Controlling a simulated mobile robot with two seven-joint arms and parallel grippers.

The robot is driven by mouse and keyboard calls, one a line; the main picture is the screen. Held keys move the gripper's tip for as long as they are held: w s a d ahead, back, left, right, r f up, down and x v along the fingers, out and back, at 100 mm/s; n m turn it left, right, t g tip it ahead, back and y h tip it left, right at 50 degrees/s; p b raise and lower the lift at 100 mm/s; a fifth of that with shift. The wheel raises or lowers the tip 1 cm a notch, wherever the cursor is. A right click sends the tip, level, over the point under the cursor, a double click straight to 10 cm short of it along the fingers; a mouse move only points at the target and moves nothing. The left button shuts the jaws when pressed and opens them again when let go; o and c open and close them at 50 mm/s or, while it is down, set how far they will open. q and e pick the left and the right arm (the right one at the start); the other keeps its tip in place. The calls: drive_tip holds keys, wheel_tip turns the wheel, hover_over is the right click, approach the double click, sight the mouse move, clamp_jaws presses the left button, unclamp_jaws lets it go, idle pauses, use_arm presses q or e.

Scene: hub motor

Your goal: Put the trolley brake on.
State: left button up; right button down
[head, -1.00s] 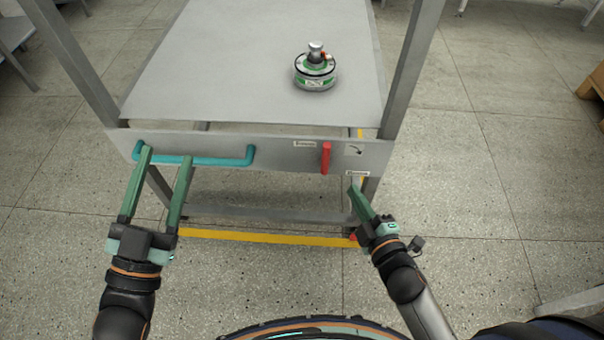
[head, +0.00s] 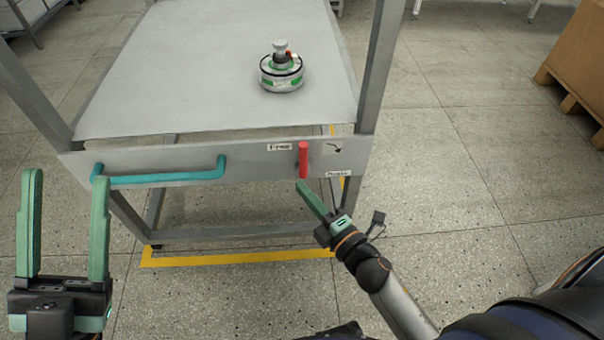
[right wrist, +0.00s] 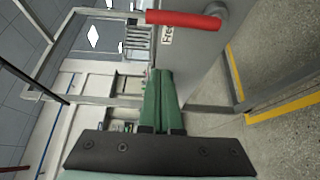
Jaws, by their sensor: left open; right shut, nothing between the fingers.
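The trolley (head: 240,166) stands in front of me with its grey front panel facing me. The red brake lever (head: 303,160) on the right part of that panel points upright, between a label at its left and an arrow label at its right. It also shows in the right wrist view (right wrist: 185,20). My right gripper (head: 301,186) is shut and empty, its tips just below the lever's lower end; contact cannot be told. It also shows in the right wrist view (right wrist: 157,72). My left gripper (head: 66,178) is open, left of the teal handle (head: 165,178), with nothing between its fingers.
A hub motor (head: 281,72) with green bands stands on the trolley's top. Yellow floor tape (head: 240,257) runs below the trolley's front. The floor right of the trolley is clear.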

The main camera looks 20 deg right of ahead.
sight(302, 162)
use_arm(q)
drive_tip(key=shift+f+b, duration=0.3)
drive_tip(key=shift+b, duration=0.05)
use_arm(e)
drive_tip(key=w+d, duration=0.1)
drive_tip(key=w, duration=0.7)
drive_tip(key=shift+w+d, duration=0.3)
drive_tip(key=shift+w, duration=0.1)
use_arm(q)
drive_tip(key=shift+s, duration=0.1)
use_arm(e)
drive_tip(key=shift+d+f, duration=0.1)
drive_tip(key=shift+d, duration=0.05)
drive_tip(key=shift+m+b, duration=0.3)
drive_tip(key=shift+b, duration=0.1)
use_arm(q)
drive_tip(key=shift+a+f, duration=0.4)
drive_tip(key=shift+a, duration=0.3)
use_arm(e)
drive_tip(key=shift+d, duration=0.1)
use_arm(q)
drive_tip(key=shift+a, duration=0.1)
